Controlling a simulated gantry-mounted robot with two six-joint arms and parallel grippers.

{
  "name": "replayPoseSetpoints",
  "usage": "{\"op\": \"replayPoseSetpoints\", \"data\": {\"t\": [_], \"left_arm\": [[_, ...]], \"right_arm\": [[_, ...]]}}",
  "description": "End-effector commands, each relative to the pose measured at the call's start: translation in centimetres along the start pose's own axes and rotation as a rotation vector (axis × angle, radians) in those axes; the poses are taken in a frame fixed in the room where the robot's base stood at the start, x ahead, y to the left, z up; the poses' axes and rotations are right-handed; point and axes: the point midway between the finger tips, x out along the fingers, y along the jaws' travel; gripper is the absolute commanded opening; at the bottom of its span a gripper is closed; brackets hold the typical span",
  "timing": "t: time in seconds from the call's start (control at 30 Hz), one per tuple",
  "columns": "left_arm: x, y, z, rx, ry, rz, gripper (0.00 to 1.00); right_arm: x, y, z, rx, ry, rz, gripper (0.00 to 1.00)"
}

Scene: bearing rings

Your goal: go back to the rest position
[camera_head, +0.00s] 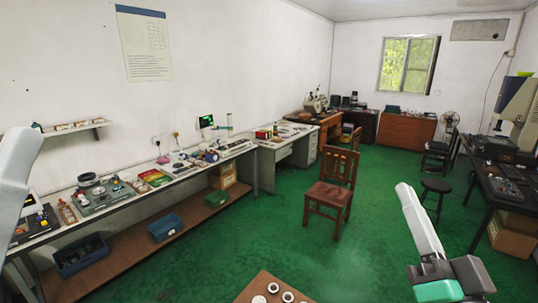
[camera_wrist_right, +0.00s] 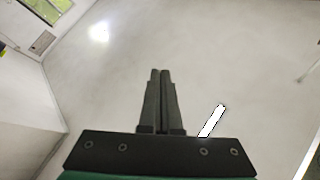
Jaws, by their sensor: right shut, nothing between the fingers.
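My right gripper (camera_wrist_right: 160,72) is shut and empty in the right wrist view. Its two dark fingers lie side by side against a view of the pale ceiling. In the head view my right arm's white link with green and dark grey parts stands at the lower right, and I cannot make out the fingers there. My left arm shows only as a pale link at the left edge of the head view. The left gripper is out of view. Several pale rings (camera_head: 273,287) sit on a brown table (camera_head: 259,277) at the bottom of the head view, partly cut off.
A long workbench (camera_head: 130,205) with tools runs along the left wall. A wooden chair (camera_head: 330,190) stands mid-room on the green floor (camera_head: 300,250). A dark stool (camera_head: 436,187) and a bench (camera_head: 500,178) are at the right. Space around my right gripper looks clear.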

Motion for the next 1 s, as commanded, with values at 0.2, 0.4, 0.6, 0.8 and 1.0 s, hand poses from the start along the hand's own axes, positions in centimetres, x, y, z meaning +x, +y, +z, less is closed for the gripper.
{"op": "replayPoseSetpoints", "data": {"t": [0.2,0.4,0.6,0.8,1.0], "left_arm": [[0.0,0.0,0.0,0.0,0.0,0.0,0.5],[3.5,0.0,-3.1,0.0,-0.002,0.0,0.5],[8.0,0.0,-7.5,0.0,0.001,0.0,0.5],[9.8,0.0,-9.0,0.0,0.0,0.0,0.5],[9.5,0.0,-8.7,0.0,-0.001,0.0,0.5]], "right_arm": [[-3.8,-9.7,-11.4,-0.199,0.26,-0.177,0.0],[-3.5,-12.7,-16.5,-0.491,0.312,-0.154,0.0],[-0.6,-15.5,-21.1,-0.489,0.31,-0.153,0.0],[0.6,-16.5,-22.9,-0.488,0.308,-0.152,0.0],[0.4,-16.3,-22.6,-0.488,0.309,-0.152,0.0]]}}
